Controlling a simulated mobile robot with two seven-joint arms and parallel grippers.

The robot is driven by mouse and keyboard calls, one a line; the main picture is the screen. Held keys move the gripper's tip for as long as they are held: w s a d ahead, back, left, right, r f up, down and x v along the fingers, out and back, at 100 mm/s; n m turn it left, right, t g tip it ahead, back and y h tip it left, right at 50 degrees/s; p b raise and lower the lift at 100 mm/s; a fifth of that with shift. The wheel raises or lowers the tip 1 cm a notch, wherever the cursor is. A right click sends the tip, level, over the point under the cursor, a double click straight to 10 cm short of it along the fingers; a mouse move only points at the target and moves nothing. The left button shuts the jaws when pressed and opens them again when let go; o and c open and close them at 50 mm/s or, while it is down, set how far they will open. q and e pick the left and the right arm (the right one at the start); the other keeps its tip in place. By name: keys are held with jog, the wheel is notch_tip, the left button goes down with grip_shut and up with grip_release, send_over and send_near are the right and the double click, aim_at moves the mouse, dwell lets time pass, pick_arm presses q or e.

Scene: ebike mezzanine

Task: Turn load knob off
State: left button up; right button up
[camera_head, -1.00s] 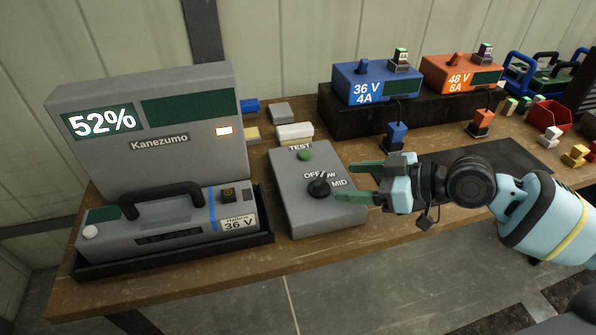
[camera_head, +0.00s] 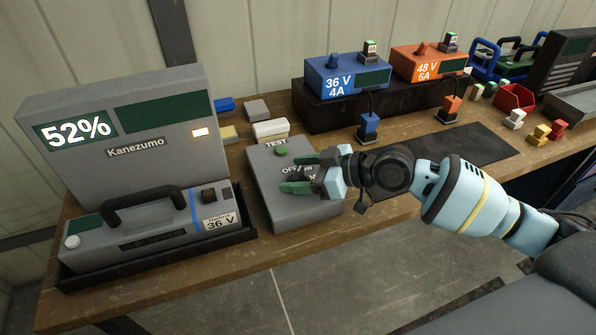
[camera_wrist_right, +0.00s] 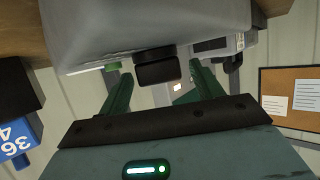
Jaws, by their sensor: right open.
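The load knob is a black knob on top of the grey tester box (camera_head: 304,212), which carries a green TEST button (camera_head: 281,151). In the head view my right gripper (camera_head: 291,173) reaches over the box from the right, its green fingers at the knob and hiding much of it and its labels. OFF is partly readable; I cannot tell the knob's setting. In the right wrist view the knob (camera_wrist_right: 158,66) lies between the two spread fingertips (camera_wrist_right: 162,78), with a gap on each side. My left gripper is not in view.
Left of the box stand a grey Kanezumo unit (camera_head: 165,104) reading 52% and a 36 V battery (camera_head: 150,238) in a black tray. Blue (camera_head: 346,76) and orange (camera_head: 429,61) chargers stand behind on a black riser. A dark mat (camera_head: 455,153) lies clear to the right.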

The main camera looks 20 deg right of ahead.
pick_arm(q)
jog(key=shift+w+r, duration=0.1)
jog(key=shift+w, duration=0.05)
pick_arm(e)
jog(key=shift+w+a+f, duration=0.15)
jog(key=shift+w+a, duration=0.05)
jog(key=shift+a, duration=0.05)
jog(key=shift+c, duration=0.4)
